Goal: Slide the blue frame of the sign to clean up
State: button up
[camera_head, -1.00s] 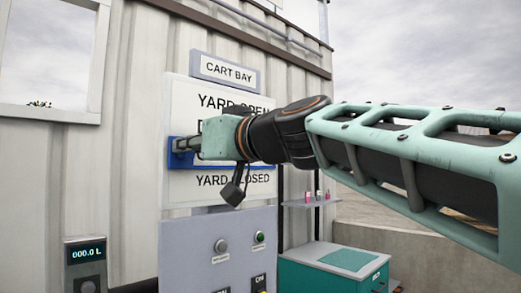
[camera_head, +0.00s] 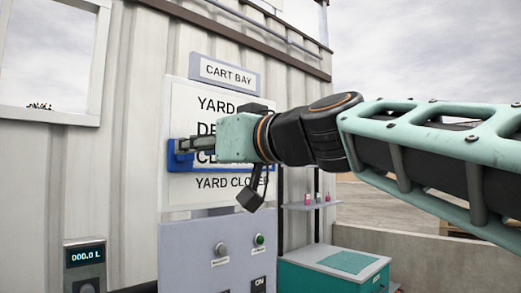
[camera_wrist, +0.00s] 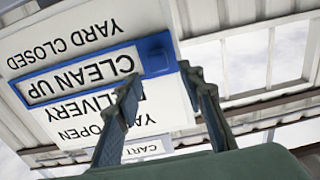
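The white sign (camera_head: 180,108) on the wall lists several lines, YARD OPEN, DELIVERY, CLEAN UP and YARD CLOSED. In the wrist view the sign (camera_wrist: 85,45) appears upside down. The blue frame (camera_wrist: 50,92) surrounds the CLEAN UP line there. Its raised blue tab (camera_wrist: 158,60) is at one end. In the head view the frame (camera_head: 180,164) shows at the sign's left edge, partly hidden by my gripper (camera_head: 182,147). In the wrist view my gripper (camera_wrist: 158,77) is open, with the tab just beyond and between its fingertips. Contact cannot be told.
A CART BAY plate (camera_head: 229,72) is above the sign. A grey control panel (camera_head: 190,264) with buttons stands below it. A teal cabinet (camera_head: 330,273) and a small shelf (camera_head: 312,205) are to the right. A meter (camera_head: 84,257) is at lower left.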

jog(key=v, duration=0.8)
jog(key=shift+d, duration=0.25)
jog(key=shift+s, duration=0.15)
jog(key=s+d+f+m+g+h, duration=0.1)
jog(key=d+f+m+h, duration=0.3)
jog(key=f, duration=0.9)
jog(key=s+d+f+m+g+h, duration=0.1)
jog(key=d+f+g+h, duration=0.15)
jog(key=d+f, duration=0.75)
jog(key=s+d+f+m+g+h, duration=0.1)
jog(key=s+d+f+m+h, duration=0.2)
jog(key=f, duration=0.8)
jog(key=s+d+f+m+g+h, duration=0.1)
jog(key=s+d+f+h, duration=0.35)
jog(key=f, duration=0.65)
notch_tip(320, 180, up, 19)
jog(key=s+d+p, duration=0.1)
jog(key=p, duration=1.9)
jog(key=shift+s+d+m+g, duration=0.2)
jog(key=shift+s+m+g, duration=0.05)
jog(key=shift+m+g, duration=0.15)
